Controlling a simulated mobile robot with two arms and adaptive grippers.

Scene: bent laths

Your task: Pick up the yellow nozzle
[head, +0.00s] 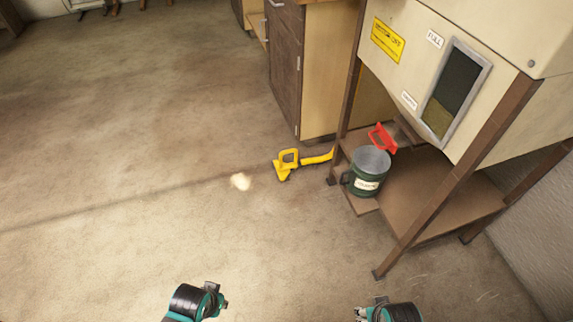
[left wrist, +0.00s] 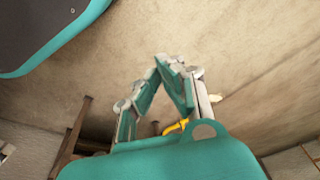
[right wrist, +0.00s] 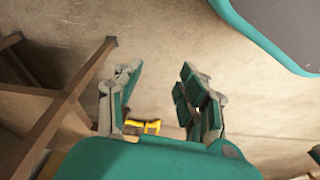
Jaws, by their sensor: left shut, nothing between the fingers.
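The yellow nozzle (head: 288,163) lies on the floor, left of the hopper stand. It has a squared loop handle, and a yellow tube-like part runs right from it toward the stand. My left gripper (head: 216,292) is shut and empty, well in front of the nozzle at the lower edge. My right gripper (head: 366,309) is in front and to the right, apart from the nozzle. In the left wrist view the fingertips (left wrist: 167,62) meet, with a bit of the yellow nozzle (left wrist: 177,127) behind. In the right wrist view the fingers (right wrist: 158,72) stand apart and empty, with yellow (right wrist: 151,127) partly hidden.
A cream hopper cabinet (head: 425,45) on brown legs stands at the right. A dark green bucket (head: 369,171) sits on its low board, with a red handle-like part (head: 382,137) behind. A wooden cabinet (head: 320,75) stands behind the nozzle. The floor at left is clear.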

